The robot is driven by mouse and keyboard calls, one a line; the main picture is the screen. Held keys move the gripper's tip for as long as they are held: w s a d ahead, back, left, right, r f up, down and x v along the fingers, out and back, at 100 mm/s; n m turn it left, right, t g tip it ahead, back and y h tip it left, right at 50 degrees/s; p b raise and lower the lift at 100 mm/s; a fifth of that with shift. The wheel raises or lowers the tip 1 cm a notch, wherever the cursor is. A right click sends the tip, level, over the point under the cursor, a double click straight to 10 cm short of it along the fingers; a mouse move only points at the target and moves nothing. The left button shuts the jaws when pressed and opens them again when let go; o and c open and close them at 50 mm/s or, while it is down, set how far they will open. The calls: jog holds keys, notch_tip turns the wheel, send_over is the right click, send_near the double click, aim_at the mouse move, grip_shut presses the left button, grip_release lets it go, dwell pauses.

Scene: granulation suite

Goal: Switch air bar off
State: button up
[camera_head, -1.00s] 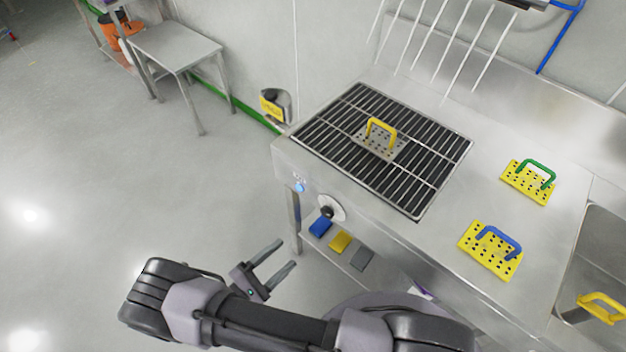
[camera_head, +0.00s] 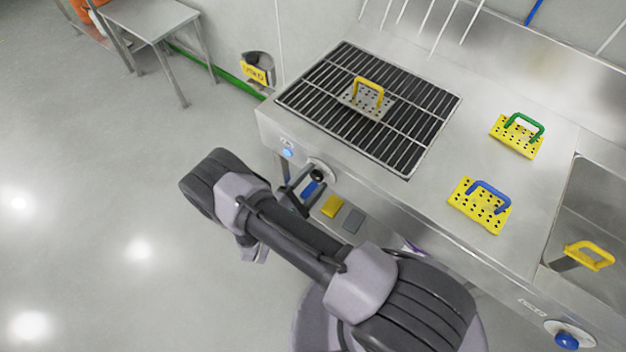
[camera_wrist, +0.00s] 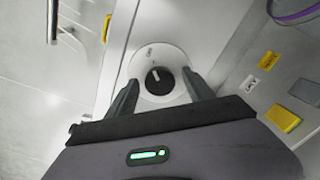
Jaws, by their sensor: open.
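A black rotary knob on a round white plate (camera_head: 326,166) sits on the front face of the steel counter. In the wrist view the black knob (camera_wrist: 159,80) shows a pale pointer mark aimed toward small lettering on the plate, which I cannot read surely. My gripper (camera_head: 304,178) is at the knob, partly hidden by my arm. In the wrist view my gripper (camera_wrist: 161,84) is open, with one finger on each side of the knob. I cannot tell whether they touch it.
A black grate (camera_head: 410,130) in the counter top holds a perforated plate with a yellow handle (camera_head: 369,90). Yellow plates with green (camera_head: 517,137) and blue (camera_head: 481,205) handles lie to its right. A sink (camera_head: 590,215) and a blue knob (camera_head: 567,341) are further right. Floor at left is clear.

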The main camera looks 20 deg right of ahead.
grip_shut()
jog(key=shift+n, duration=0.4)
jog(key=n+b, duration=0.1)
jog(key=n, duration=0.2)
jog(key=shift+f+b, duration=0.1)
jog(key=shift+b, duration=0.3)
jog(key=n+b, duration=0.1)
jog(key=n, duration=0.4)
jog(key=n+b, duration=0.1)
jog(key=n, duration=0.4)
jog(key=shift+a+n+b, duration=0.1)
jog(key=shift+n+b, duration=0.3)
jog(key=shift+n, duration=1.6)
